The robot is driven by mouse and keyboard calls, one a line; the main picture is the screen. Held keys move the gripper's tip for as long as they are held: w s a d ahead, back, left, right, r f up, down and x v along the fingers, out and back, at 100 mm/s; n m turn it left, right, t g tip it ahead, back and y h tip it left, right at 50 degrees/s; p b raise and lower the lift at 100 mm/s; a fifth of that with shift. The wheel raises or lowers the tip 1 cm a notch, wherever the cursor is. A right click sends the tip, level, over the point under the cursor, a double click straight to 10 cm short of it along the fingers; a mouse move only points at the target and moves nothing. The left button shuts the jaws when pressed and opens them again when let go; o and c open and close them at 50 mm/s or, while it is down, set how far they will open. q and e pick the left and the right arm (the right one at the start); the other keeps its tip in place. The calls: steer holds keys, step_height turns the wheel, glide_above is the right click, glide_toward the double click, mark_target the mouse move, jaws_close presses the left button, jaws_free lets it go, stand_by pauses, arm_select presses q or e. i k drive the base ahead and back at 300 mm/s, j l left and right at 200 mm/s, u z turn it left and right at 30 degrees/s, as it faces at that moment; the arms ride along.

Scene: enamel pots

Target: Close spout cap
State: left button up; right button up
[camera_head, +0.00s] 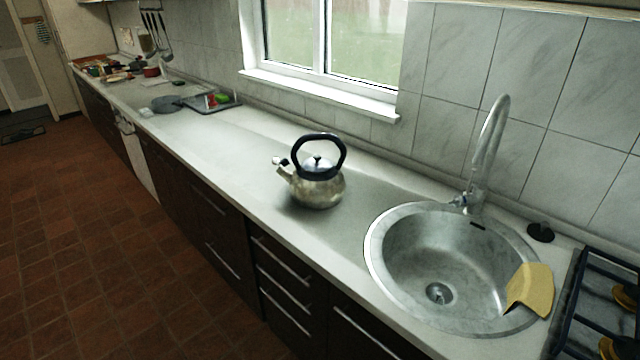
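A metal kettle (318,190) with a black arched handle (320,136) stands upright on the pale countertop, left of the sink. Its spout points to the left. A small dark and light spout cap (280,162) shows at the spout's tip; at this size I cannot tell clearly whether it is open or shut. The lid with a dark knob sits on the kettle. Neither of my grippers shows in the head view.
A round steel sink (385,262) with a tall faucet (490,150) is to the right, a yellow cloth (532,288) over its rim. A stove (600,310) stands at far right. A tray with vegetables (212,104) lies further left. The counter (215,150) left of the kettle is clear.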

mark_target(276, 161)
steer(key=z, duration=0.4)
steer(key=i+j+z, duration=0.1)
steer(key=j+z, duration=0.9)
steer(key=j, duration=0.8)
